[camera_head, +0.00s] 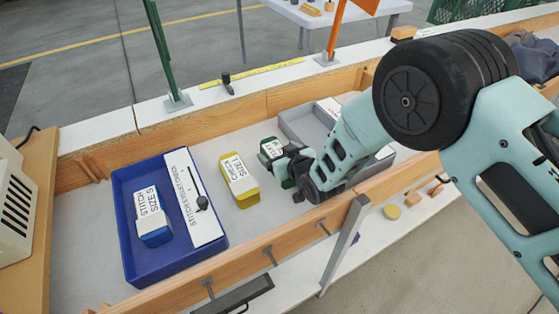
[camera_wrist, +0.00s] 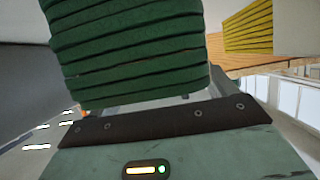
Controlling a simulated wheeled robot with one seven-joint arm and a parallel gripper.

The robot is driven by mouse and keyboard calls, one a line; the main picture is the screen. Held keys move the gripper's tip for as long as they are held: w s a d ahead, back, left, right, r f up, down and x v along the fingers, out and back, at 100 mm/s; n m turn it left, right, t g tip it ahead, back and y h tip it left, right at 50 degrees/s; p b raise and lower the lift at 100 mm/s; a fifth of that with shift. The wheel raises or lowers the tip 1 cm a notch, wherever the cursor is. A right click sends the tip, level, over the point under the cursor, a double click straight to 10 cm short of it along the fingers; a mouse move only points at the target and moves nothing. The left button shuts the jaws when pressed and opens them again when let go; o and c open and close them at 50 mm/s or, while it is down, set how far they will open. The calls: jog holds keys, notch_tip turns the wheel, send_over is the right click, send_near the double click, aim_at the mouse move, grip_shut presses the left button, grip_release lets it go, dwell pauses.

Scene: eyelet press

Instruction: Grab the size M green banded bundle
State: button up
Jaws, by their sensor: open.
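The green banded bundle (camera_head: 271,148) lies in the wooden-walled tray of the bench, with a white label whose size I cannot read. My gripper (camera_head: 288,168) is at its right side and hides much of it. In the wrist view the bundle's dark green layered side (camera_wrist: 130,55) fills the upper middle, just beyond the dark edge of my gripper (camera_wrist: 150,120). My gripper is open; whether it touches the bundle is not clear.
A yellow bundle (camera_head: 239,182) lies to the left; it also shows in the wrist view (camera_wrist: 248,28). A blue tray (camera_head: 130,190) holds a blue bundle (camera_head: 153,229) and a white labelled strip (camera_head: 196,210). A grey tray (camera_head: 300,122) is behind my gripper. The wooden front wall (camera_head: 260,245) borders the space.

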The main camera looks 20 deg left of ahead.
jog(key=shift+x, duration=1.1)
jog(key=c, duration=1.3)
